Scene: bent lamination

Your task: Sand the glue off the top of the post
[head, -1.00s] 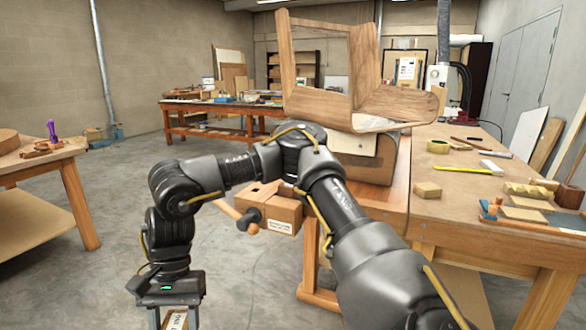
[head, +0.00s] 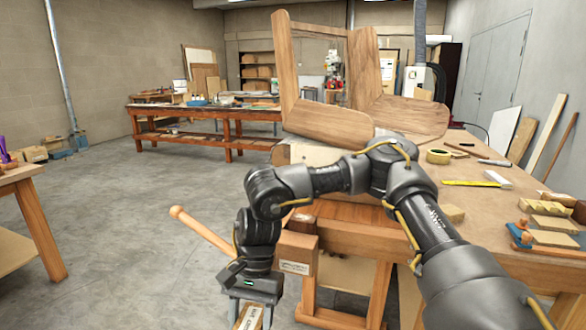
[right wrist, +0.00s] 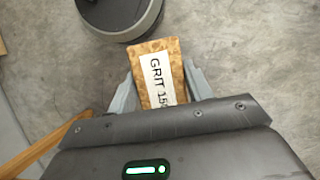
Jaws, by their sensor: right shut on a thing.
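A bent wooden lamination stands on the workbench in the head view, with a left upright post (head: 284,62) and a second upright (head: 364,66) rising from curved lower panels. I cannot make out glue on either top. My right gripper (head: 250,306) hangs low at the bottom of the head view, in front of the bench and well below the post. It is shut on a sanding block (head: 251,319), a speckled brown block labelled GRIT, which shows clearly between the fingers in the right wrist view (right wrist: 150,55). My left gripper is not in view.
A wooden vise (head: 297,252) with a long handle (head: 202,234) juts from the bench's left end, close to my right wrist. The workbench (head: 470,225) holds a tape roll (head: 438,156), a yellow rule (head: 470,183) and small blocks. Open concrete floor (head: 130,240) lies left.

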